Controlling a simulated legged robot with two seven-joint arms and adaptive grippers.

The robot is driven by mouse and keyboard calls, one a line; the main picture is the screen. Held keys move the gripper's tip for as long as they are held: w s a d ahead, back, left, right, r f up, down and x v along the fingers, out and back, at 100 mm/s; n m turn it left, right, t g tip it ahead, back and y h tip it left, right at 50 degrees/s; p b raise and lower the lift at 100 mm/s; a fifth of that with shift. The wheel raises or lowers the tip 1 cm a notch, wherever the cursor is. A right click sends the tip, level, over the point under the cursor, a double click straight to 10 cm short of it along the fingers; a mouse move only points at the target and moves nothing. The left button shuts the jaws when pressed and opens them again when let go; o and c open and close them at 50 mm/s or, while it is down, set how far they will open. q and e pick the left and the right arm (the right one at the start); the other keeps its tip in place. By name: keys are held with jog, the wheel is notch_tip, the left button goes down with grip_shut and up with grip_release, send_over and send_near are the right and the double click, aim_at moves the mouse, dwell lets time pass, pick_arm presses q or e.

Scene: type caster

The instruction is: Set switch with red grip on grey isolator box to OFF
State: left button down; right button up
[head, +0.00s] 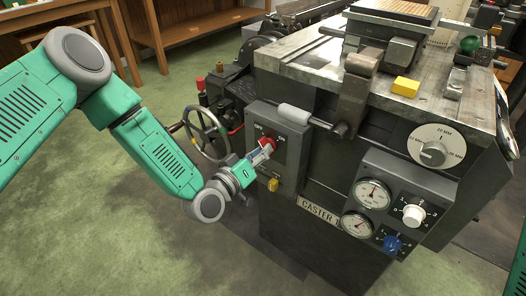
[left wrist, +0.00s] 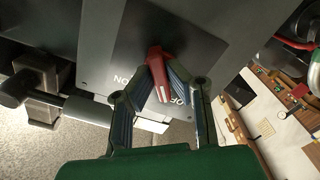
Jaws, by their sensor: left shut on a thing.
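The grey isolator box (head: 290,157) is on the left side of the machine. Its switch has a red grip (head: 268,144), and the grip also shows in the left wrist view (left wrist: 157,64). My left gripper (head: 262,153) reaches it from the lower left and is shut on the red grip, one finger on each side. In the left wrist view, upside-down lettering reads ON to the left of the grip and OF to its right, partly hidden by a finger. The grip lies between the two labels; its exact setting is unclear. My right gripper is out of view.
A yellow knob (head: 273,184) sits low on the box. A lever with a pale handle (head: 294,113) juts out above it. A handwheel (head: 207,135) stands left of the box. Gauges and dials fill the panel at right. Green floor lies clear at lower left.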

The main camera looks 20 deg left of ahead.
pick_arm(q)
jog(key=shift+w+a+r+n, duration=0.15)
jog(key=shift+w+r+n, duration=0.15)
jog(key=shift+n, duration=0.4)
jog(key=shift+n, duration=0.3)
jog(key=c, duration=1.8)
grip_release()
jog(key=shift+o, duration=1.1)
jog(key=shift+f, duration=0.1)
jog(key=shift+s+f, duration=0.1)
jog(key=shift+s, duration=0.05)
jog(key=v, duration=1.2)
